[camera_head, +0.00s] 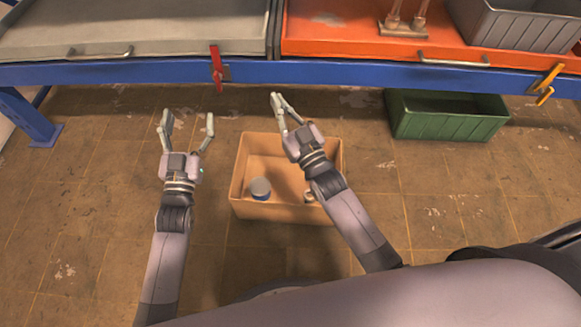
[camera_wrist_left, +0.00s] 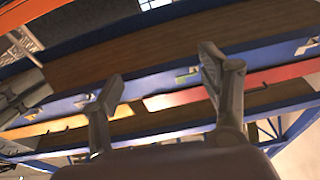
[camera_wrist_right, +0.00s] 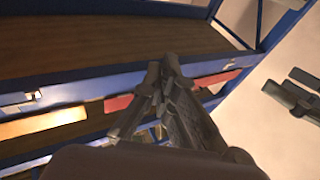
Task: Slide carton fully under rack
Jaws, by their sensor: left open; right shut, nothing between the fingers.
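An open tan carton (camera_head: 279,211) stands on the floor in front of the rack, with a blue-and-white can (camera_head: 260,189) and a second small item, partly hidden by my right arm, inside. The rack's blue front beam (camera_head: 130,72) runs across the head view above the floor. My left gripper (camera_head: 188,120) is open and empty, left of the carton. It also shows open in the left wrist view (camera_wrist_left: 160,85). My right gripper (camera_head: 279,100) is shut and empty, over the carton's far side; its fingers meet in the right wrist view (camera_wrist_right: 160,80). Neither gripper visibly holds the carton.
A green crate (camera_head: 446,124) sits on the floor under the rack's front edge, right of the carton. Grey (camera_head: 130,28) and orange (camera_head: 350,40) drawers with handles are above the beam. A blue leg (camera_head: 28,117) stands at left. Floor behind the carton looks clear.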

